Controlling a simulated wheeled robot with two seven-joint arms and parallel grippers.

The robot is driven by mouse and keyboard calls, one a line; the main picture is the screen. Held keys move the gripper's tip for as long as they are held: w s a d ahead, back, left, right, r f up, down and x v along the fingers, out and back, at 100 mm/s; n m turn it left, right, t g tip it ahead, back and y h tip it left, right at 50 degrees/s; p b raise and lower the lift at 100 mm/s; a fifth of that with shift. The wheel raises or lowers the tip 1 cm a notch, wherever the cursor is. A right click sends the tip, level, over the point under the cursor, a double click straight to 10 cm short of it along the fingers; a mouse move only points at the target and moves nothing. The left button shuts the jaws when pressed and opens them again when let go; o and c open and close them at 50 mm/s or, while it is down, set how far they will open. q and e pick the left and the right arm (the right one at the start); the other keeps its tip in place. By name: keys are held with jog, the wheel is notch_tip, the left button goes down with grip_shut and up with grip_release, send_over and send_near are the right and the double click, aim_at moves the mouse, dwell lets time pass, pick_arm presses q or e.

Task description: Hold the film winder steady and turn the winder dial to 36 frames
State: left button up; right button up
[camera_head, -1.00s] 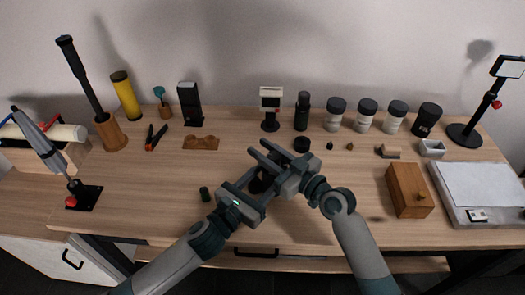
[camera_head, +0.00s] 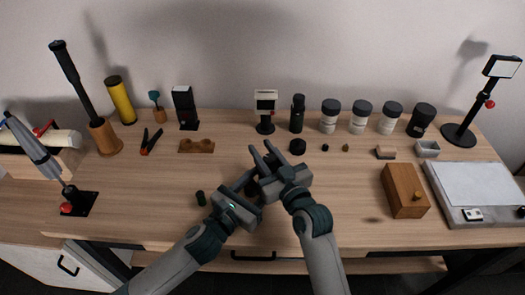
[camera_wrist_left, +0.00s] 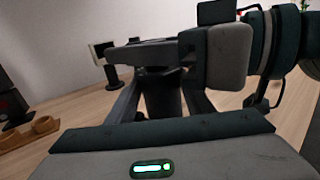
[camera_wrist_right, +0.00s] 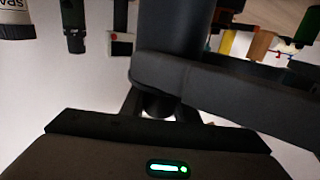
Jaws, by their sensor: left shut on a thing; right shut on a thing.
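The film winder is a dark cylinder between my two grippers, mostly hidden in the head view. My left gripper (camera_head: 251,188) is shut on its body, which shows as a dark upright cylinder (camera_wrist_left: 162,96) between the fingers in the left wrist view. My right gripper (camera_head: 262,152) crosses over the left one and is shut on the dark round dial end (camera_wrist_right: 159,103), which shows between its fingers in the right wrist view. Dial markings cannot be read. The winder is held over the front middle of the wooden table (camera_head: 155,190).
A small dark green canister (camera_head: 201,198) stands left of my left gripper. A black round cap (camera_head: 297,146) lies just behind my right gripper. A wooden box (camera_head: 404,190) and a light panel (camera_head: 480,185) are at right. Bottles and jars (camera_head: 361,117) line the back.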

jog(key=o, duration=1.1)
jog(key=v, duration=1.2)
jog(key=shift+f, duration=0.1)
